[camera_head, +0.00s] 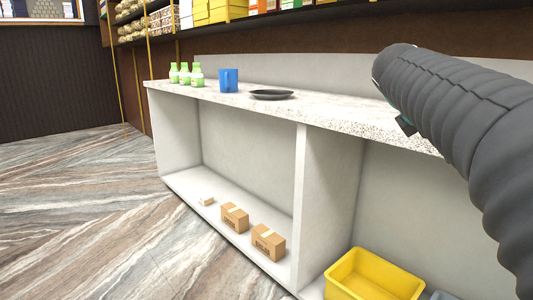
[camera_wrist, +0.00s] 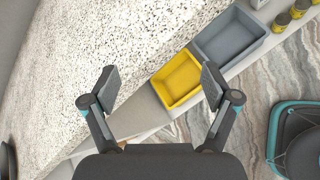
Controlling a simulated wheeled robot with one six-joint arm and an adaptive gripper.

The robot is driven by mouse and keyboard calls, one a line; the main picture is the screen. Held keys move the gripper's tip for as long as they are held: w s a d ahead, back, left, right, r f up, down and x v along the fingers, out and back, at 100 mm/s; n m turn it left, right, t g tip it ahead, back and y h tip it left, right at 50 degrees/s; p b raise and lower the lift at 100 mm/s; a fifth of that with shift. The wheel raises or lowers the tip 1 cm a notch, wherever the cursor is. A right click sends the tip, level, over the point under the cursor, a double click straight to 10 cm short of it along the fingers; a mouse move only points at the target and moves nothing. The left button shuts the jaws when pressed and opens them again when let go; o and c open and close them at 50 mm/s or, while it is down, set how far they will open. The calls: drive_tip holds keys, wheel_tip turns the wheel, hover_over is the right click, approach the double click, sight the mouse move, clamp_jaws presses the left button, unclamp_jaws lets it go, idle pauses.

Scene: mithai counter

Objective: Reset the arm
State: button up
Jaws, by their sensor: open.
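My gripper (camera_wrist: 160,88) is open and empty in the wrist view, its two fingers spread apart. It is over the front edge of the speckled counter (camera_wrist: 120,60), with the yellow bin below and beyond the fingers. In the head view my dark arm comes in from the right and covers part of the counter (camera_head: 330,108). The fingers themselves do not show clearly there.
On the counter stand several green-white bottles (camera_head: 185,75), a blue mug (camera_head: 228,80) and a dark plate (camera_head: 272,95). Below are cardboard boxes (camera_head: 268,241), a yellow bin (camera_head: 345,290) and a grey bin (camera_wrist: 232,40). Open marbled floor (camera_head: 80,220) lies left.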

drive_tip(key=s+a+f+m+y+p, duration=0.3)
drive_tip(key=s+a+f+m+y, duration=0.6)
drive_tip(key=s+a+f+m, duration=0.7)
drive_tip(key=s+a+f, duration=0.3)
drive_tip(key=s+f, duration=0.2)
drive_tip(key=f, duration=0.1)
drive_tip(key=shift+a+f+p, duration=0.25)
drive_tip(key=shift+a+p, duration=0.05)
